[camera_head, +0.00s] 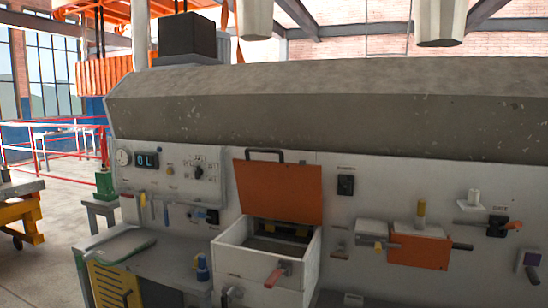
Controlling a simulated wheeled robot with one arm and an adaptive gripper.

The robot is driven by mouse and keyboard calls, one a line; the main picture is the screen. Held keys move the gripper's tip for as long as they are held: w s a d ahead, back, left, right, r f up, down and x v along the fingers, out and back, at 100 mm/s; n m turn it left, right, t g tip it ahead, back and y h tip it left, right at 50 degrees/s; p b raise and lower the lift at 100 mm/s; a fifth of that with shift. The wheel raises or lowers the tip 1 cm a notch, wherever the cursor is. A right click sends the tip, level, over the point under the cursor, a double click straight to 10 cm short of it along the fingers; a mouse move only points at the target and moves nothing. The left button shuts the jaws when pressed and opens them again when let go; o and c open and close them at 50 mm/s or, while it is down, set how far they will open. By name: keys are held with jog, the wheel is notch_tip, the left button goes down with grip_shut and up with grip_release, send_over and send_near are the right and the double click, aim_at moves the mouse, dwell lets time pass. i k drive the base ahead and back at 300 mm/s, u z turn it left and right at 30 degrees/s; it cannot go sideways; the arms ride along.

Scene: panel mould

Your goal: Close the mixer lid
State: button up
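The mixer is a white open-topped box (238,262) at the lower middle of the head view. Its orange lid (280,190) stands raised at the back of the box, leaning against the white panel. A dark bar handle (264,153) is on the lid's upper edge. The box's dark interior shows below the lid. A red-handled lever (274,277) sticks out at the box's front. My gripper is not in view.
A bench with a grey-green tray (119,246) and a blue bottle-like item (202,268) stands left of the box. On the panel to the right are a smaller orange plate (419,248) and several protruding levers. Pale tapered shapes hang overhead.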

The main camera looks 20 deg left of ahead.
aim_at(280, 190)
jog(key=z, duration=0.4)
jog(key=k, duration=0.45)
jog(key=z, duration=0.3)
jog(key=i, duration=0.5)
jog(key=u, duration=1.15)
jog(key=i, duration=1.2)
jog(key=u, duration=1.15)
